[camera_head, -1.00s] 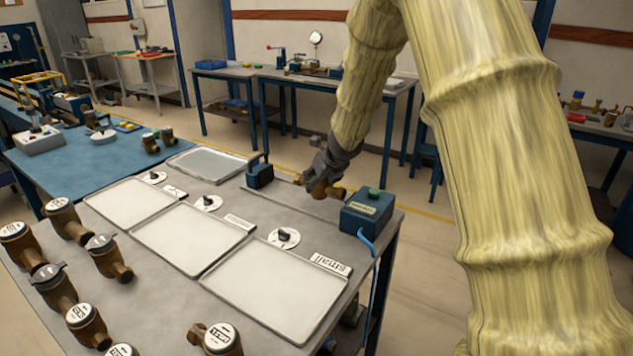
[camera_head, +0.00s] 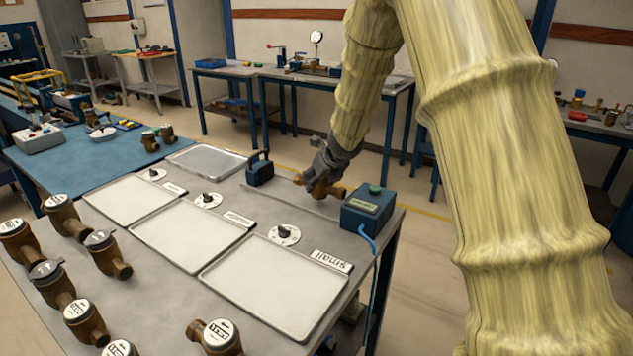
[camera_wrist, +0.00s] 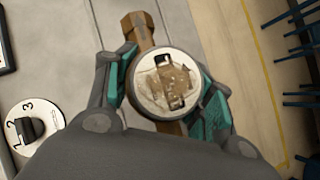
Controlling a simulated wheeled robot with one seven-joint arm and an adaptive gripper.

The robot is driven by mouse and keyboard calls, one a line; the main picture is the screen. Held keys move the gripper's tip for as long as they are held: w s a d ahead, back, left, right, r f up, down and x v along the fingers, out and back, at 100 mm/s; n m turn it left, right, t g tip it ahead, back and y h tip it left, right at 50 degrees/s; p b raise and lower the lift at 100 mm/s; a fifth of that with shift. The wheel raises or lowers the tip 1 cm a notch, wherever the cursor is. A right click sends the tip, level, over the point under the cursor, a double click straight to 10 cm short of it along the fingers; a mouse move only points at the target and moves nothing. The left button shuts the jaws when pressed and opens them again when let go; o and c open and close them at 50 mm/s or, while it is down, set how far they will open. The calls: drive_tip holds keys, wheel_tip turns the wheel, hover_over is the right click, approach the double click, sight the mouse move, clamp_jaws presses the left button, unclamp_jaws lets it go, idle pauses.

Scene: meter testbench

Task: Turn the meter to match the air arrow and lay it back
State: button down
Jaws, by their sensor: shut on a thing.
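My gripper (camera_head: 325,170) is shut on a brass meter (camera_head: 324,187) at the far side of the grey bench, between two blue bench fixtures. In the wrist view my gripper's teal-padded fingers (camera_wrist: 165,92) stand on both sides of the meter's round pale face (camera_wrist: 165,85). The brass pipe end (camera_wrist: 137,27) points to the top of that view. The dark mark on the face is blurred, and I cannot read which way an arrow points. I cannot tell whether the meter touches the fixtures. No air arrow can be made out.
A blue box with a green button (camera_head: 367,208) stands right of the meter, a smaller blue fixture (camera_head: 260,170) left of it. Empty trays (camera_head: 275,285), one labelled "small" (camera_head: 331,261), and dials (camera_head: 284,235) lie in front. Several other brass meters (camera_head: 108,252) stand at the near left.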

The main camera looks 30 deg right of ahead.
drive_tip(key=shift+f+b, duration=0.85)
drive_tip(key=shift+b, duration=0.05)
drive_tip(key=c, duration=0.5)
unclamp_jaws()
drive_tip(key=o, duration=0.5)
drive_tip(key=shift+d, duration=0.1)
drive_tip(key=shift+w, duration=0.1)
